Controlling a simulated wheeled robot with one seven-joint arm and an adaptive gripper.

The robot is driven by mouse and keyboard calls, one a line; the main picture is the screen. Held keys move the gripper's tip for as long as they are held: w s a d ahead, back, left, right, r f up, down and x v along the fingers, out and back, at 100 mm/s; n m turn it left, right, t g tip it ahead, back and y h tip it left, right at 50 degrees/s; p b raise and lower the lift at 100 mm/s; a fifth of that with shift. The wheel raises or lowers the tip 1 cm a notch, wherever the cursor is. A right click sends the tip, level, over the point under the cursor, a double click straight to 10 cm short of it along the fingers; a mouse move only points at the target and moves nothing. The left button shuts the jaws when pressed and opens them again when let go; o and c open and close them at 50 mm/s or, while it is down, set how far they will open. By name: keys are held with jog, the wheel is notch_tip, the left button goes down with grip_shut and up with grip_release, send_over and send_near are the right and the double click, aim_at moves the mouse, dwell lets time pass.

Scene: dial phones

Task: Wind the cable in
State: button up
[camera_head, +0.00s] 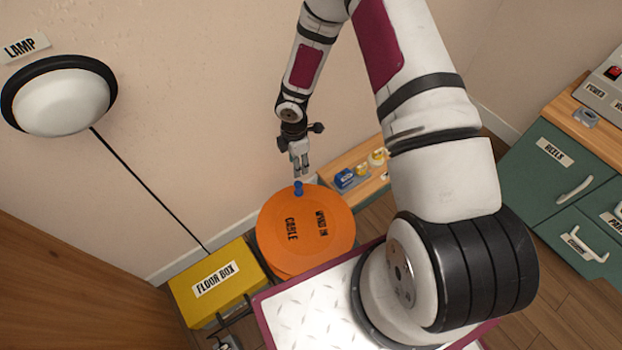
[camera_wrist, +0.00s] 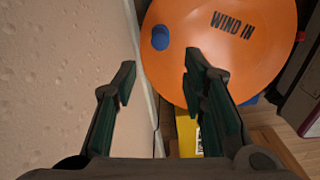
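An orange cable reel (camera_head: 305,240) marked "CABLE" and "WIND IN" stands beside the yellow floor box. A blue knob (camera_head: 298,188) sticks up near its rim; in the wrist view the knob (camera_wrist: 160,38) sits on the orange disc (camera_wrist: 225,50), beyond my fingertips. My gripper (camera_head: 301,172) is just above the knob in the head view. In the wrist view my gripper (camera_wrist: 160,80) has its two fingers apart with nothing between them. I cannot tell whether it touches the knob. The cable itself is not clearly visible.
A yellow floor box (camera_head: 222,285) is left of the reel, with a black cord up to a wall lamp (camera_head: 62,100). A wooden shelf (camera_head: 350,180) with small items is behind right. Green drawers (camera_head: 555,165) stand at right. The wall is close by my gripper.

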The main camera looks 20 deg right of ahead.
aim_at(299, 183)
notch_tip(299, 183, down, 14)
jog(key=b, duration=0.6)
jog(key=shift+d+r, duration=0.1)
jog(key=shift+d, duration=0.05)
jog(key=shift+c, duration=0.6)
grip_shut()
